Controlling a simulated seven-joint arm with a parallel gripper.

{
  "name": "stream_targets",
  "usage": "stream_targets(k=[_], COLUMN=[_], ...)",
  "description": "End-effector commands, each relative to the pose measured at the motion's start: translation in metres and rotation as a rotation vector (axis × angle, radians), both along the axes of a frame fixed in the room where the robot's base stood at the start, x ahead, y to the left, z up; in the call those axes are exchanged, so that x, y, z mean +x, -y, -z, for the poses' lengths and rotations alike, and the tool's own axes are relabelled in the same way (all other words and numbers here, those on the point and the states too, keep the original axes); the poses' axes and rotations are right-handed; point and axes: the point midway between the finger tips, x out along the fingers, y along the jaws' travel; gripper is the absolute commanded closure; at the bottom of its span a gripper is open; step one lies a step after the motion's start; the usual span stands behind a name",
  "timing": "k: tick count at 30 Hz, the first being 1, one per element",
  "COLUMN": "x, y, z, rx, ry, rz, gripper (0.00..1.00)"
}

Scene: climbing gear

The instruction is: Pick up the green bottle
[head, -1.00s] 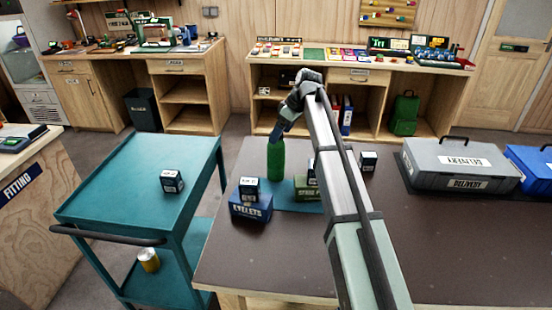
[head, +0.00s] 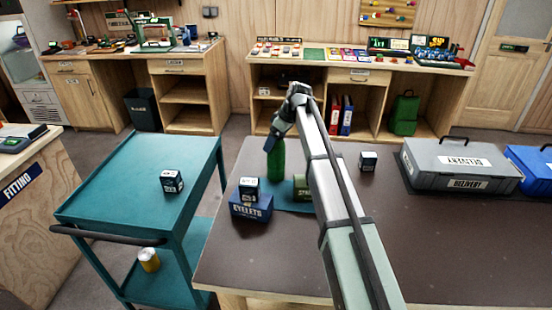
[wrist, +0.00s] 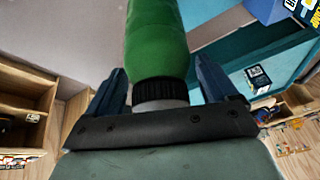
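The green bottle (head: 276,162) stands upright on the dark table, to the left of my arm. In the wrist view the bottle (wrist: 156,40) shows its green body and a black ribbed cap. My gripper (head: 275,143) is at the top of the bottle, pointing down. In the wrist view my gripper (wrist: 160,88) has its two blue fingers apart, one on each side of the bottle's cap and neck. Gaps show between the fingers and the bottle. The bottle's top is hidden by the gripper in the head view.
A blue eyelets box (head: 250,207) with a small dark box (head: 249,186) on it stands left of the bottle. A green box (head: 301,187) is close to its right, partly behind my arm. Another small box (head: 368,161) and a grey delivery case (head: 461,165) are further right.

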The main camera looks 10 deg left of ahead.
Motion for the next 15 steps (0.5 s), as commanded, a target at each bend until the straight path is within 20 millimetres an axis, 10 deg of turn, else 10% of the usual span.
stream_targets(k=[15], x=[-0.0002], y=[0.0000], z=[-0.0002], rx=[0.000], ry=[0.000], rz=[0.000], gripper=[0.64])
